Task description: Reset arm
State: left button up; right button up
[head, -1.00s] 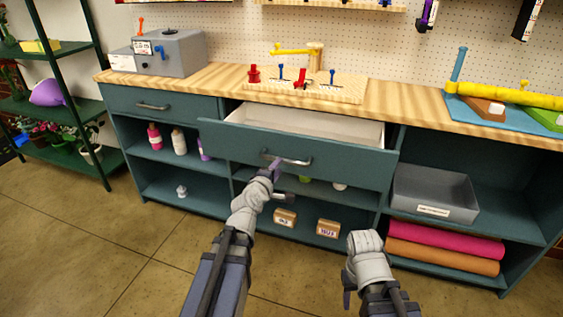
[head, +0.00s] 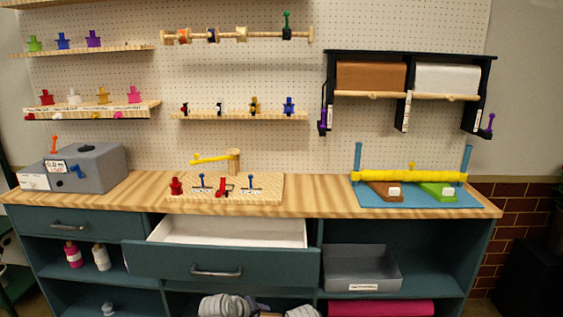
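The wooden worktop (head: 318,197) carries a grey box (head: 96,165), a peg board with red and blue pieces (head: 262,187) and a blue mat with a yellow roller (head: 410,176). A grey bin (head: 362,270) sits on the right shelf. Shelves and a roll holder (head: 410,54) are on the pegboard wall.

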pick_arm(q)
jog(key=s+r+m+g+y+p, duration=0.1)
jog(key=s+r+m+g+p, duration=0.1)
jog(key=s, duration=0.3)
jog(key=s+r+m+g+y+p, duration=0.2)
jog(key=s+r+m+g+p, duration=0.1)
jog(key=s+m+p, duration=0.1)
jog(key=s+d+r+m+g+y+p, duration=0.1)
jog(key=s+r+m+g+y+p, duration=0.1)
jog(key=s, duration=0.5)
jog(key=shift+r+m+g+p, duration=0.35)
jog(key=shift+m+p, duration=0.25)
jog(key=shift+p, duration=0.65)
pick_arm(e)
notch_tip(320, 180, up, 13)
pick_arm(q)
jog(key=shift+s, duration=0.1)
pick_arm(e)
jog(key=shift+a, duration=0.1)
